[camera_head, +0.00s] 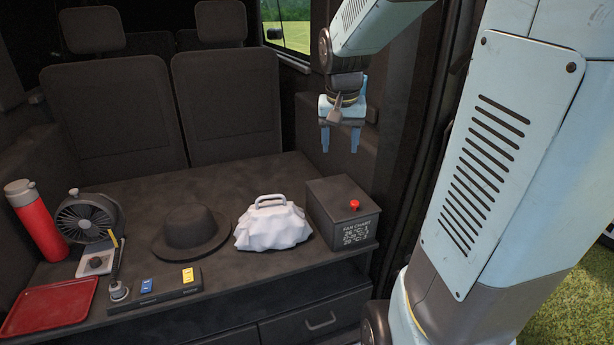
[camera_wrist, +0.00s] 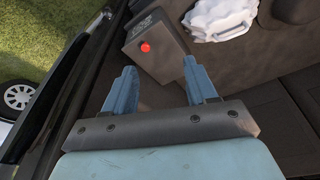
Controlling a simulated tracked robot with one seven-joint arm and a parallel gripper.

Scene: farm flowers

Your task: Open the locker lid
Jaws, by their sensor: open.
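White lettering on that face includes "FAN CHART". It stands at the right end of the dark deck, and its lid (camera_head: 338,189) looks closed. My gripper (camera_head: 341,146) hangs above the locker, fingers pointing down, open and empty, and apart from it. In the wrist view the locker (camera_wrist: 163,62) and its red knob (camera_wrist: 145,47) lie beyond my open blue fingers (camera_wrist: 160,82). The far side of the locker is hidden.
A white bag (camera_head: 272,224) with a handle stands just left of the locker. Further left are a dark hat (camera_head: 191,234), a switch panel (camera_head: 165,287), a fan (camera_head: 88,222), a red bottle (camera_head: 36,222) and a red tray (camera_head: 48,307). Seats stand behind; a drawer (camera_head: 318,320) is below.

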